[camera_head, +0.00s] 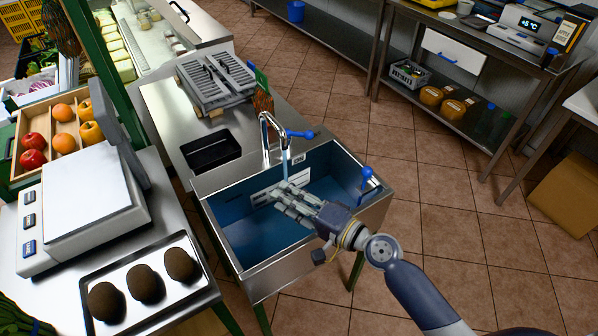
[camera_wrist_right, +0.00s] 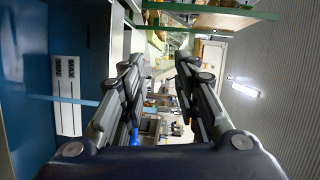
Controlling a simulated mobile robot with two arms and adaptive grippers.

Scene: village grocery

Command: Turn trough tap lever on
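The steel trough (camera_head: 290,262) with a blue inside stands in the middle of the head view. Its curved tap (camera_head: 264,140) rises from the back rim, with a blue lever (camera_head: 301,134) pointing right from it. A pale blue stream of water (camera_head: 284,166) shows below the spout. A second blue lever (camera_head: 367,178) stands at the trough's right side. My right gripper (camera_head: 277,193) is over the basin, below the spout and apart from both levers. In the right wrist view its fingers (camera_wrist_right: 158,68) are spread with nothing held between them. My left gripper is not in view.
A black tray (camera_head: 211,151) and a grey rack (camera_head: 217,82) sit on the counter behind the trough. A scale (camera_head: 85,205) and a tray of brown round items (camera_head: 92,284) are on the left counter.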

